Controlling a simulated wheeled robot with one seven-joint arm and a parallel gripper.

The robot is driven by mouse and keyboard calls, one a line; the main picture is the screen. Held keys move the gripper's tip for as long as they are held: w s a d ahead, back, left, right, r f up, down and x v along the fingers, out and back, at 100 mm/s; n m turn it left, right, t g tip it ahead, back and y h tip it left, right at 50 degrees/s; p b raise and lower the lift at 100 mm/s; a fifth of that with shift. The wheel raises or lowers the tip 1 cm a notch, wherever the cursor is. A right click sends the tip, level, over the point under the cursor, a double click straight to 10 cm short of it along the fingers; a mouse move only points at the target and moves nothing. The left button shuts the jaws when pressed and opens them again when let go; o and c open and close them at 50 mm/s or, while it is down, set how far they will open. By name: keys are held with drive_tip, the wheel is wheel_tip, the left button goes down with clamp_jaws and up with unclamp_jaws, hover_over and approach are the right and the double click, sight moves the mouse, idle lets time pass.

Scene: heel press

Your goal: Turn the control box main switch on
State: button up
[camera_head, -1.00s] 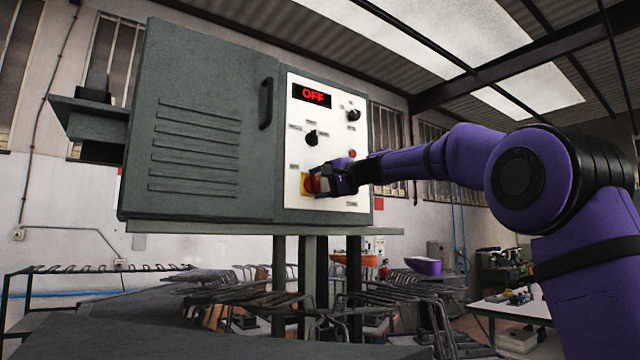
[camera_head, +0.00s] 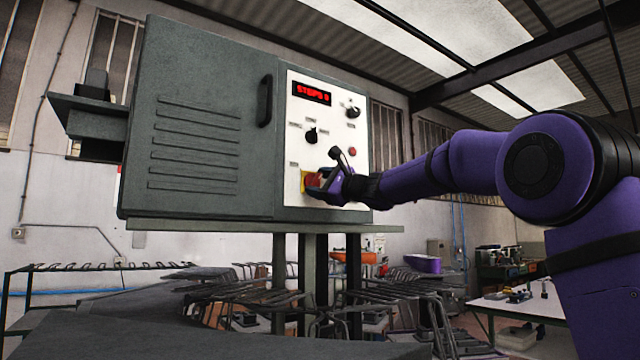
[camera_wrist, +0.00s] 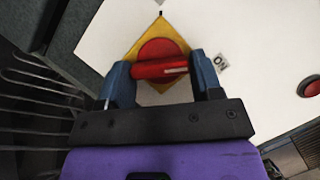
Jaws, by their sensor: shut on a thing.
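The control box (camera_head: 210,120) is a grey cabinet with a white panel (camera_head: 293,150). Its main switch (camera_head: 312,180) is a red rotary handle on a yellow plate low on that panel. In the wrist view the red switch (camera_wrist: 155,50) sits on a yellow diamond, and the white mark on its handle points toward the ON label (camera_wrist: 221,61). My gripper (camera_wrist: 160,76) is shut on the switch handle, with one blue finger at each end. In the head view my gripper (camera_head: 322,184) partly hides the switch. The display (camera_head: 311,92) shows red text that seems to read "STEPS 0".
Two black knobs (camera_head: 311,135) (camera_head: 352,112) and a red button (camera_head: 352,152) are also on the panel. A dark door handle (camera_head: 265,101) stands out to its left. Wire racks (camera_head: 240,300) stand below the box. A white table (camera_head: 510,308) is at the right.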

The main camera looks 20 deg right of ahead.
drive_tip(key=shift+f+m+t, duration=0.15)
drive_tip(key=shift+m+t, duration=0.25)
drive_tip(key=shift+m, duration=0.6)
drive_tip(key=shift+m+h, duration=0.3)
drive_tip(key=o, duration=0.9)
drive_tip(key=v, duration=1)
drive_tip(key=shift+s+d+f, duration=0.15)
drive_tip(key=shift+s, duration=0.2)
